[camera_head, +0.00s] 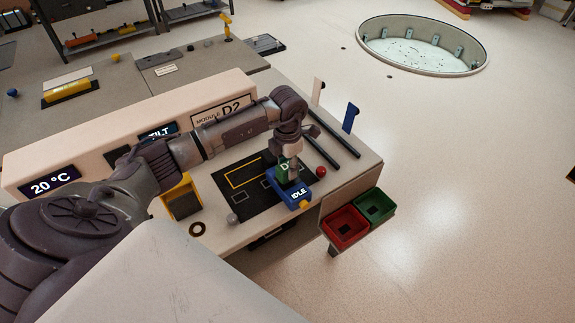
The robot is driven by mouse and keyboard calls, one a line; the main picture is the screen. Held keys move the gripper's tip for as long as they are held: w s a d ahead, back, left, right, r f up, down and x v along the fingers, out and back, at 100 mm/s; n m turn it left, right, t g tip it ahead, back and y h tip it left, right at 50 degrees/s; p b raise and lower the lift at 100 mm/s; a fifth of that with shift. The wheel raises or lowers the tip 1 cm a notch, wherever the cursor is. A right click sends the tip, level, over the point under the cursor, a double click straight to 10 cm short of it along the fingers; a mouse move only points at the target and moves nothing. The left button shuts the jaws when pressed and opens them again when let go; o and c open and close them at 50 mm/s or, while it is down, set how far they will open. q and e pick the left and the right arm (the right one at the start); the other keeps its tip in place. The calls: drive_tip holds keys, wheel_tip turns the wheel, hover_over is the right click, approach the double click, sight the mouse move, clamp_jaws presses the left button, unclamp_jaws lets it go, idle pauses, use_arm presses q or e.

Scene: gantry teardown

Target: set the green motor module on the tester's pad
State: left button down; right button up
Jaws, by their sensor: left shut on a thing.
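The green motor module (283,172), with a white "D" mark, is upright beneath my left gripper (293,158). My left gripper points down and is shut on its upper part. The module is at the rear of the blue tester (305,204), which shows "IDLE". I cannot tell whether the module touches the tester's pad or hangs just above it; the pad itself is hidden. My right gripper is not in view.
A black mat (238,205) with a yellow outline lies left of the tester. A red knob (321,171) and two dark rails are to its right. Red (345,227) and green (374,206) bins hang off the bench's right edge. A long display housing (100,130) stands behind.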

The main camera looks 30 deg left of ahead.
use_arm(q)
drive_tip(key=shift+f, duration=0.1)
idle(0.3)
drive_tip(key=shift+f+b, duration=0.5)
drive_tip(key=shift+f, duration=0.05)
drive_tip(key=c, duration=0.6)
unclamp_jaws()
wheel_tip(320, 180, up, 16)
drive_tip(key=p, duration=0.2)
drive_tip(key=shift+p, duration=0.3)
